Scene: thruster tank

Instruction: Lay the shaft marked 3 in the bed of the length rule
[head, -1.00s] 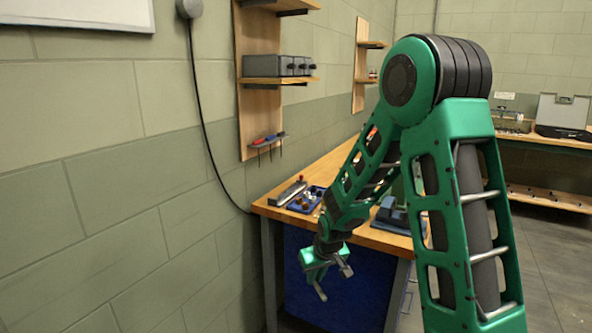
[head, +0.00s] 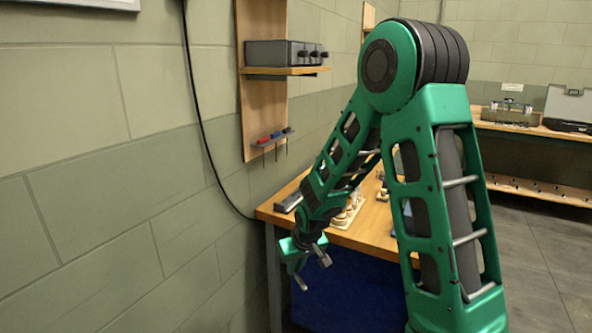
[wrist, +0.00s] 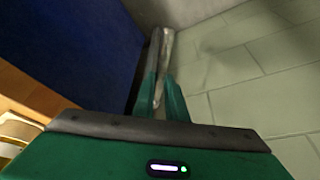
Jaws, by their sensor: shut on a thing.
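My gripper (head: 303,268) hangs in front of the bench's left end, below the top's level. In the wrist view its fingers (wrist: 160,75) are close together, shut on a thin pale grey piece (wrist: 160,82). It may be a shaft, but no number is readable and most of it is hidden.
The wooden bench (head: 272,212) stands along the wall, with a dark blue front (head: 345,290). A pale wooden block with several round pieces (head: 346,215) sits on it, partly behind my arm. A wall shelf (head: 290,70) holds a grey box (head: 280,53). Open floor (head: 545,250) is at the right.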

